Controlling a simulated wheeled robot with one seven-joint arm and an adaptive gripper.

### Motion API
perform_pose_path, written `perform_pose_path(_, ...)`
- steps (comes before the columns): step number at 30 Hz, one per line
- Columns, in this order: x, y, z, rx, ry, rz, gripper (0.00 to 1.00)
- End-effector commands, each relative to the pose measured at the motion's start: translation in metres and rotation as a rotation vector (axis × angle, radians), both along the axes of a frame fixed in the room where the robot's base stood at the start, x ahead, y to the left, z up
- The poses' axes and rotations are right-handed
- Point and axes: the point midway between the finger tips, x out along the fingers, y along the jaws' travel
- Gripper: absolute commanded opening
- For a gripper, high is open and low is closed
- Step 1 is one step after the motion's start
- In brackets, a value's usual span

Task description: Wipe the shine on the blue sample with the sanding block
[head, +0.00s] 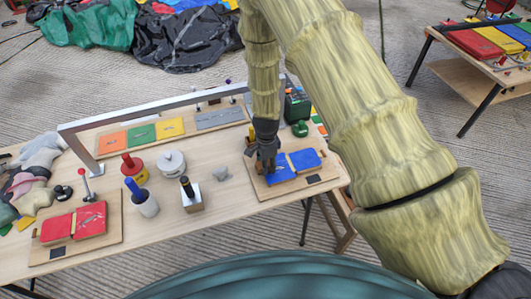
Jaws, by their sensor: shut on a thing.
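The blue sample (305,160) lies on a wooden board at the right part of the table. It shows as two blue faces with a narrow tan strip between them. A thin pale mark shows on the left face, partly behind my fingers. My gripper (267,167) points down at the left edge of the blue sample. It is shut on what I take to be the sanding block, which the dark fingers almost fully hide. I cannot tell whether the block touches the blue surface.
A red sample (90,219) lies on another board at the front left. A grey metal frame (150,110) spans the table behind several pots and handled tools.

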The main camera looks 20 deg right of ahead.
Motion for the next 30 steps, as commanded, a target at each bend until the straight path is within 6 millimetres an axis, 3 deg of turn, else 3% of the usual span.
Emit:
perform_pose_path(2,0.000,-0.003,0.017,-0.001,-0.002,-0.003,0.00)
perform_pose_path(21,-0.003,-0.010,0.072,-0.001,0.000,-0.013,0.00)
perform_pose_path(30,-0.003,-0.011,0.076,-0.001,0.000,-0.014,0.00)
